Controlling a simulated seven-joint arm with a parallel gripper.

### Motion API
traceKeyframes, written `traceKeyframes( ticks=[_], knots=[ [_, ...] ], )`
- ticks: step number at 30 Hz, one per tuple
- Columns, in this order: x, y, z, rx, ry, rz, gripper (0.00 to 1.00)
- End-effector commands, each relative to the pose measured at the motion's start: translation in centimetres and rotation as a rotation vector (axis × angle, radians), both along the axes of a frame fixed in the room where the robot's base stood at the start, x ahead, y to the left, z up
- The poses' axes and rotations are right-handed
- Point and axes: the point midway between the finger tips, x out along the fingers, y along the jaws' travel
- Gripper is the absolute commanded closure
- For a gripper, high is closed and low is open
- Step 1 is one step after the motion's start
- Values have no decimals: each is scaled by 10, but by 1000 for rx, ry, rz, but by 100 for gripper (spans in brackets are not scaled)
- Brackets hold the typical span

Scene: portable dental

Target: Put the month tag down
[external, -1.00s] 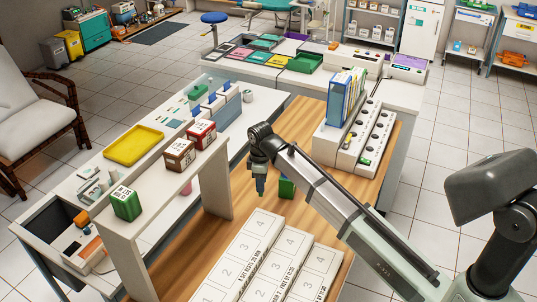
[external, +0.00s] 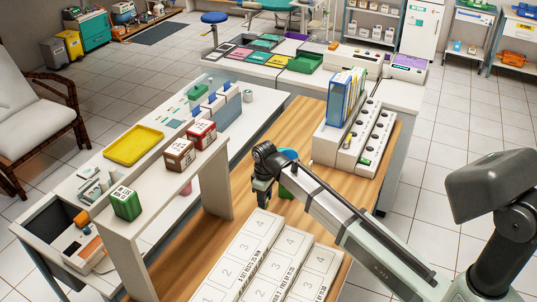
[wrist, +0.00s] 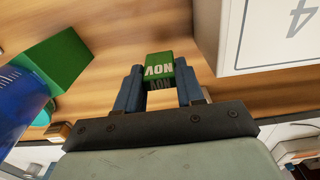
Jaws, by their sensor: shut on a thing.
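The month tag (wrist: 158,66) is a small green block with "NOV" in white letters, upside down in the wrist view. My gripper (wrist: 160,85) is shut on it, one dark finger on each side. In the external view my gripper (external: 262,194) is low over the wooden table, left of a green block and just beyond the white numbered panels. The tag is too small there to make out clearly. Whether the tag touches the wood cannot be told.
White numbered panels (external: 262,262) fill the near table; one corner (wrist: 265,35) is close right of the tag in the wrist view. A green block (wrist: 58,62) and a blue object (wrist: 20,98) are at left. Bare wood (external: 300,125) lies beyond. A white shelf (external: 150,210) stands left.

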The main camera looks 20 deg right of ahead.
Motion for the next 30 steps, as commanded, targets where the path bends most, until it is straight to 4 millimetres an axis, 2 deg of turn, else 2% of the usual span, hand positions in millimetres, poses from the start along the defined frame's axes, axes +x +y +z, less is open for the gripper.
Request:
traceKeyframes(
  ticks=[5,13,26,27,30],
  knots=[
    [0,0,-11,-1,1,1,92],
    [0,0,-40,-1,1,1,92],
    [0,0,-45,0,0,1,92],
    [0,0,-45,0,0,1,59],
    [0,0,-45,0,0,1,49]
  ],
)
